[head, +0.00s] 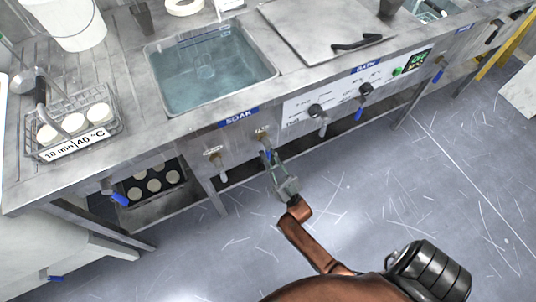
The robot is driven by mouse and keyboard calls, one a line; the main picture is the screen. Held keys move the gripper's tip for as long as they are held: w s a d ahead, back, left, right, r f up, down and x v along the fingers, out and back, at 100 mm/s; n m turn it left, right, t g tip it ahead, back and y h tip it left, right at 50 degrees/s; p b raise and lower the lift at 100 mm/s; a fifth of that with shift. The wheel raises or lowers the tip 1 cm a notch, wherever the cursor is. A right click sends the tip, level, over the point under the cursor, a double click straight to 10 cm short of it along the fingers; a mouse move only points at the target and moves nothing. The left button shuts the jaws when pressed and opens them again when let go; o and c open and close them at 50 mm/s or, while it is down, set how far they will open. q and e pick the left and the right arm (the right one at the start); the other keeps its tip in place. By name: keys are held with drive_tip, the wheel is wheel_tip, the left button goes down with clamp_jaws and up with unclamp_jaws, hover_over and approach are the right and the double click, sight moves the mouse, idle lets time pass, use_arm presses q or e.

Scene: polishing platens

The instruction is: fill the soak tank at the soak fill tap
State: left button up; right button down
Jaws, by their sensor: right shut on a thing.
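The soak tank (208,75) is a square sunken basin in the steel bench. It holds clear bluish water. A blue SOAK label (239,117) is on the bench front below it. Two small taps sit under this label, and the right one, the soak fill tap (263,138), has a blue handle. My right gripper (270,160) reaches up from below and is shut on this handle. The gripper partly hides the tap. The left tap (215,158) is free. My left gripper is not in view.
A closed lid (325,35) with a black handle is to the right. Control knobs (317,112) stick out of the bench front. The floor in front is clear.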

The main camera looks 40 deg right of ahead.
drive_tip(key=shift+f, duration=0.15)
drive_tip(key=c, duration=1.9)
unclamp_jaws()
drive_tip(key=v, duration=1.2)
drive_tip(key=shift+a, duration=0.1)
